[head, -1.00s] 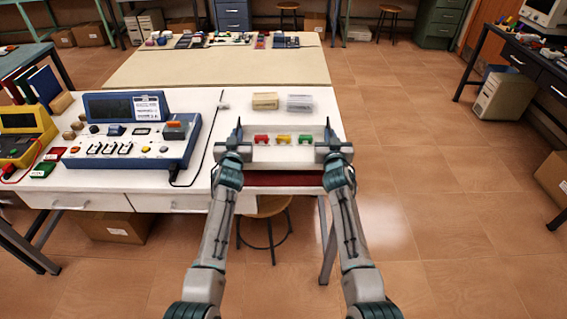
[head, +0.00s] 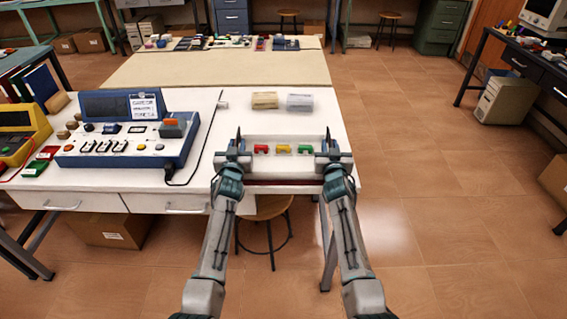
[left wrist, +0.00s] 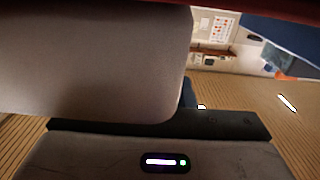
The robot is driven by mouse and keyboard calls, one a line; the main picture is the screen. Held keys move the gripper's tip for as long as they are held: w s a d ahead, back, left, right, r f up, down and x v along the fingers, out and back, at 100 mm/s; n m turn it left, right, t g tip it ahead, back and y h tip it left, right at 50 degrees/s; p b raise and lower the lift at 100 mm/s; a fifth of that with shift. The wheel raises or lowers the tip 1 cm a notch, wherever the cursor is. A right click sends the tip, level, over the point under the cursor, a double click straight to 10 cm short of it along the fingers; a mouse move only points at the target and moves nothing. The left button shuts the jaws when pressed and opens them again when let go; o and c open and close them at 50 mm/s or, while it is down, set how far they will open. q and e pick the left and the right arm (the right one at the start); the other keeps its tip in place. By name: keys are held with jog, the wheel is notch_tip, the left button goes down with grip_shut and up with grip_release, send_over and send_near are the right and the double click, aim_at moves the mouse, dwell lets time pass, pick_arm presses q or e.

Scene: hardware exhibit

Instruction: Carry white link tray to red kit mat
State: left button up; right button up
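The white link tray (head: 284,169) is between my two grippers in the head view, held at its ends. Red, yellow and green links (head: 284,149) sit in a row inside it. My left gripper (head: 238,150) is on the tray's left end and my right gripper (head: 328,150) is on its right end. Both look shut on the tray, though the fingers partly hide the contact. The red kit mat (head: 285,183) shows only as a thin strip below the tray's front edge. I cannot tell whether tray and mat touch. The left wrist view is mostly blocked by close grey and dark surfaces.
A blue control console (head: 130,140) with a cable stands left of the tray. The white table (head: 215,120) has a clear strip at right. A stool (head: 265,207) is under its front.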

pick_arm(q)
jog(key=shift+o, duration=0.2)
jog(key=shift+r, duration=0.3)
pick_arm(e)
jog(key=shift+o, duration=0.2)
jog(key=shift+r, duration=0.35)
